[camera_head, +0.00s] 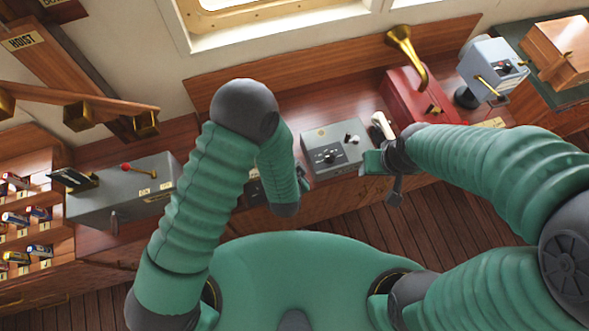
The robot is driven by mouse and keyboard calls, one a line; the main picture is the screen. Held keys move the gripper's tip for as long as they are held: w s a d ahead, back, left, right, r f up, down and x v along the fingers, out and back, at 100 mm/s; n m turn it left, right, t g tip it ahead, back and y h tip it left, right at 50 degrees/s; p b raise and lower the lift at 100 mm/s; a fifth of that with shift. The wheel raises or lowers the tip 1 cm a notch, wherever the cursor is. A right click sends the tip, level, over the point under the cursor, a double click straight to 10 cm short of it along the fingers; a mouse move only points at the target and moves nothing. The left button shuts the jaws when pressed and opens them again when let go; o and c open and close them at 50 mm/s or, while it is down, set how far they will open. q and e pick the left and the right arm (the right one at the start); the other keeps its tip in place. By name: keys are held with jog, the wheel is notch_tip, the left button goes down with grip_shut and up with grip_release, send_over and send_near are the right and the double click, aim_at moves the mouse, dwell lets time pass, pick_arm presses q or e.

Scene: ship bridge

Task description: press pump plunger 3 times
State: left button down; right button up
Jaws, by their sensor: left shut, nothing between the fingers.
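My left arm bends over at its elbow and its forearm points down in front of the console. My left gripper (303,181) is shut and empty, mostly hidden behind the forearm. My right gripper (380,172) is beside the right end of a grey control box (333,150); its finger gap is not clear. I cannot make out a pump plunger for certain. A grey box (130,190) at the left carries a red-knobbed lever (126,167). Part of the console behind my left forearm is hidden.
A red box (405,92) with a brass horn (402,42) stands right of the control box, then a pale blue device (492,68) and a wooden box (560,48). A shelf of small cans (38,212) is at far left. Wooden floor (425,225) lies below the console.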

grip_shut()
dwell(0.4)
dwell(1.4)
